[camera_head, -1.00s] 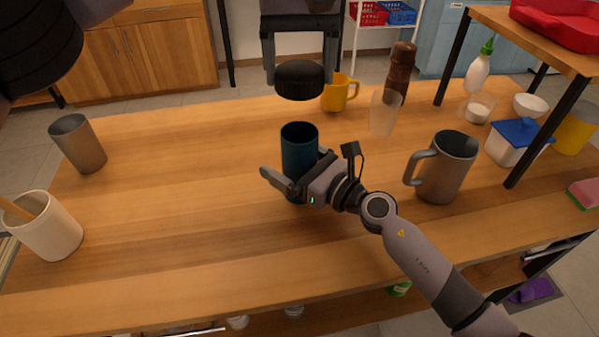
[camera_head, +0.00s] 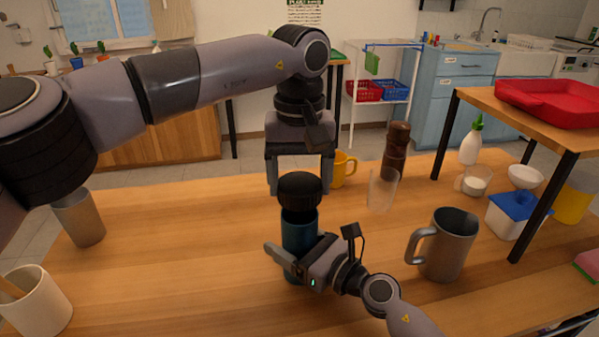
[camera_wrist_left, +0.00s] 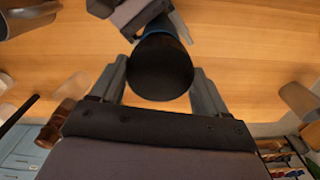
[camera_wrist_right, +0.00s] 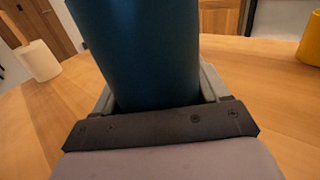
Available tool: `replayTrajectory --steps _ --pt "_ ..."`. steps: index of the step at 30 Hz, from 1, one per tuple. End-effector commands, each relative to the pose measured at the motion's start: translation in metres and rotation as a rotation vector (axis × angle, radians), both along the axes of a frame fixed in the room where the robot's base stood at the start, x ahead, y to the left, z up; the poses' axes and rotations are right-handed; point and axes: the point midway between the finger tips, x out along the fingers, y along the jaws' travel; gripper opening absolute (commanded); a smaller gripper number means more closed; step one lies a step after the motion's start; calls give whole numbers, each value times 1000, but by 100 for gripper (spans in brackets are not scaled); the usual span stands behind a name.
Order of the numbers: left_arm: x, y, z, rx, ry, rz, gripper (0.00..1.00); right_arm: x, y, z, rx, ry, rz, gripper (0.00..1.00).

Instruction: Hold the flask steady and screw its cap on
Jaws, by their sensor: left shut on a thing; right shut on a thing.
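The dark blue flask (camera_head: 299,234) stands upright on the wooden table in the head view. My right gripper (camera_head: 288,262) is shut on its lower body from the right side. The flask fills the middle of the right wrist view (camera_wrist_right: 140,50) between the fingers. The black ribbed cap (camera_head: 300,192) is at the flask's mouth, upright and lined up with it. My left gripper (camera_head: 300,172) points down from above and is shut on the cap. The cap also shows between the fingers in the left wrist view (camera_wrist_left: 160,70). The cap hides the flask's rim, so I cannot tell whether it is threaded.
A grey mug (camera_head: 447,246) stands to the right of my right gripper. A clear glass (camera_head: 382,190), a brown grinder (camera_head: 396,150) and a yellow mug (camera_head: 343,168) stand behind. A metal cup (camera_head: 80,220) and a white crock (camera_head: 38,303) are at left. The table's middle-left is clear.

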Motion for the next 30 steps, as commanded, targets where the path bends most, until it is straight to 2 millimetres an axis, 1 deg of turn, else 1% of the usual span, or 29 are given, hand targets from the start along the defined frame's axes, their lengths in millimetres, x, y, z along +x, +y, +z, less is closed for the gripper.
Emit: replayTrajectory --steps 12,22,30 --pt "0 0 0 0 0 0 46 0 0 0 -1 1 0 19" --pt "0 0 -16 1 1 -1 46 0 0 0 -1 1 0 19" --pt "0 0 -17 0 0 0 46 0 0 0 -1 1 0 19"
